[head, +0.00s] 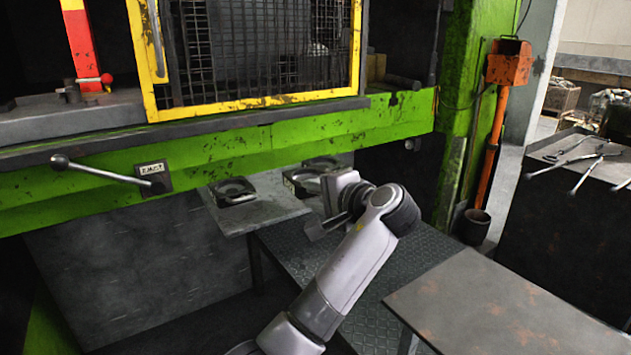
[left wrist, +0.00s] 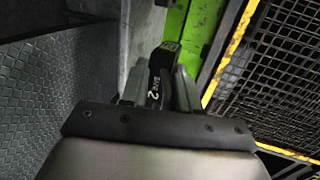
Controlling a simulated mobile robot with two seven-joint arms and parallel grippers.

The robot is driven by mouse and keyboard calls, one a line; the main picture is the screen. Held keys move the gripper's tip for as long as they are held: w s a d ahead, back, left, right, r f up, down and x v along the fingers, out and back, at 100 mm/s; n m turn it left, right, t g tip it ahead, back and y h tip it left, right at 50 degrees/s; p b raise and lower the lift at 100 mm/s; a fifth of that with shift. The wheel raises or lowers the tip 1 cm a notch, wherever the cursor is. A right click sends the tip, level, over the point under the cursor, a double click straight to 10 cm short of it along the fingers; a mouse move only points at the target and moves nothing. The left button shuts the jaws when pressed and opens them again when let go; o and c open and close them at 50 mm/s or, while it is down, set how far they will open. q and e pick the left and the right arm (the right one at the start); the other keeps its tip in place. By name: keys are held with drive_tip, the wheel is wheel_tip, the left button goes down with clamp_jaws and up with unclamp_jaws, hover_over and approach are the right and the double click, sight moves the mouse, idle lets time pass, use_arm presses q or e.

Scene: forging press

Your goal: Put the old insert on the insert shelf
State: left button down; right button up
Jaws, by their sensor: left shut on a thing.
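My left gripper (head: 332,207) is over the right part of the grey insert shelf (head: 262,216), below the green press beam. In the left wrist view my left gripper (left wrist: 156,92) is shut on a dark insert (left wrist: 153,88) with a white marking that reads 2. In the head view a dark insert (head: 300,183) shows right beside the gripper, partly hidden by it; I cannot tell whether it touches the shelf. My right gripper is not in view.
The green press beam (head: 250,145) with a black-knobbed lever (head: 105,171) runs above the shelf. A yellow-framed mesh guard (head: 260,50) stands behind it. A rusty-topped table (head: 500,305) is at the front right. A dark bench with tools (head: 590,165) is farther right.

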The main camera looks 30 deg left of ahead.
use_arm(q)
drive_tip(key=shift+f, duration=1.8)
drive_tip(key=shift+f, duration=0.1)
drive_tip(key=c, duration=1.1)
unclamp_jaws()
drive_tip(key=shift+f, duration=0.3)
drive_tip(key=shift+o, duration=1.4)
drive_tip(key=shift+s, duration=0.1)
